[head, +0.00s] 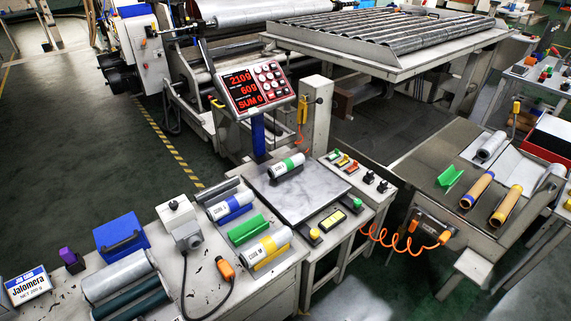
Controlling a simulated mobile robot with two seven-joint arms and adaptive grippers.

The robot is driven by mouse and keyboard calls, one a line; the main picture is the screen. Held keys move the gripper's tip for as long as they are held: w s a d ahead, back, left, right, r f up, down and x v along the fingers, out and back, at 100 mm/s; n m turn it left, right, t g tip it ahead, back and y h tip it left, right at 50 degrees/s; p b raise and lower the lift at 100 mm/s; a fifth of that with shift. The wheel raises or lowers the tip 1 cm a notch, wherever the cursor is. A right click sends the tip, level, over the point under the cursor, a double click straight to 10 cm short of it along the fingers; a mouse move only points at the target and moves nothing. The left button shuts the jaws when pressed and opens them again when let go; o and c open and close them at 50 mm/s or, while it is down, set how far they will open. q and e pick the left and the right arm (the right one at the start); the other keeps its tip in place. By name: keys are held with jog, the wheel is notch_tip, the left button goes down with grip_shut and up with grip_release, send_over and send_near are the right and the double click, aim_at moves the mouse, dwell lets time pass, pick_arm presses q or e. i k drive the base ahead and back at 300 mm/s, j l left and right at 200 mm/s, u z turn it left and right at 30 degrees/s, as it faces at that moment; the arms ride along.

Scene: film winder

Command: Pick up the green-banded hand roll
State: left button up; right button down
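The green-banded hand roll (287,166) is a white cylinder with a green stripe. It lies on its side at the back left of the grey scale plate (312,201). A blue-banded roll (230,208) lies on a blue cradle on the bench to the left. A yellow-banded roll (266,250) lies on a yellow cradle nearer the front. An empty green cradle (248,229) sits between these two. Neither of my grippers shows in the head view.
The scale display (253,90) stands on a blue post behind the plate. A button panel (357,169) is right of the plate. A grey box with a cable (181,226), a blue case (121,241) and large rolls (118,275) crowd the left bench.

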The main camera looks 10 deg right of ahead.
aim_at(287, 165)
jog(key=l+u, duration=0.1)
jog(key=u, duration=0.3)
jog(key=i+l+u, duration=0.1)
jog(key=u, duration=0.35)
jog(key=l+u, duration=0.25)
jog(key=l, duration=0.2)
jog(key=l+u, duration=0.25)
jog(key=l, duration=0.25)
jog(key=i, duration=0.05)
